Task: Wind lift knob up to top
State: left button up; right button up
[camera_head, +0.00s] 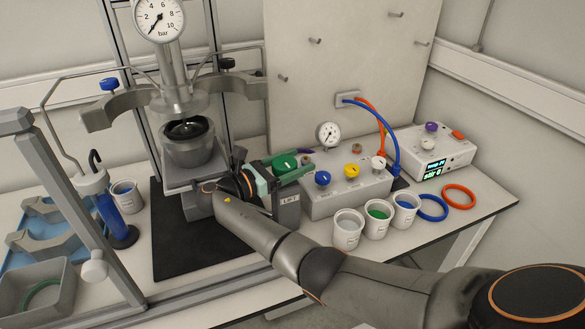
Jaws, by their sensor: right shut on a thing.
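My right gripper (292,166) reaches in over the bench beside the reactor stand, its fingers pointing right. It is shut on a round green knob (285,163), which I take to be the lift knob. The fingers partly hide it. The grey box labelled LIFT (287,212) is just below the fingers. The reactor vessel (189,147) sits open on its support, below the fixed head with the pressure gauge (159,17). Split clamp halves (112,110) stand apart on either side of the head. My left gripper is not in view.
A valve box (348,190) with coloured knobs and a gauge stands right of the gripper. White cups (347,228) stand in front of it. A stirrer controller (433,155) and loose rings (459,196) are farther right. A blue bottle (112,219) and trays are left.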

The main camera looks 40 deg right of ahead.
jog(key=m+g+b, duration=0.1)
jog(key=g+b, duration=0.1)
jog(key=s+m+g+b, duration=0.1)
jog(key=m+g, duration=0.1)
jog(key=shift+g+y+b, duration=0.3)
jog(key=shift+b, duration=0.05)
jog(key=shift+s, duration=0.1)
jog(key=shift+d+g, duration=0.1)
jog(key=shift+g, duration=0.2)
jog(key=o, duration=1.3)
jog(key=shift+r, duration=0.1)
